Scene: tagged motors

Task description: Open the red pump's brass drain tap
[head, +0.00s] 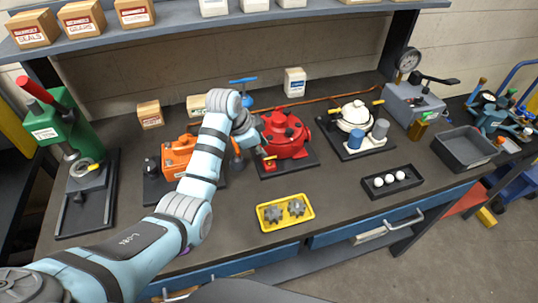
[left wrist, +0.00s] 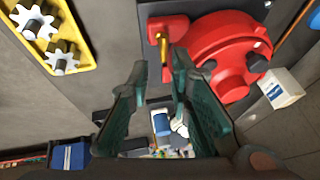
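The red pump (head: 287,138) stands on a dark base plate in the middle of the bench. It also shows in the left wrist view (left wrist: 222,40). Its brass drain tap (left wrist: 164,52) sticks out of a red block (head: 269,166) at the pump's front left. My left gripper (head: 257,150) is close beside the pump's left side. In the left wrist view its two dark green fingers (left wrist: 160,62) are apart, with the tap showing between and just beyond the tips. I cannot tell whether a finger touches it. My right gripper is not in view.
An orange pump (head: 178,158) stands left, partly behind my left arm. A yellow tray with gears (head: 284,226) lies in front. A white pump (head: 354,117) stands right, near a black tray with white balls (head: 370,193). Bare bench lies between the yellow and black trays.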

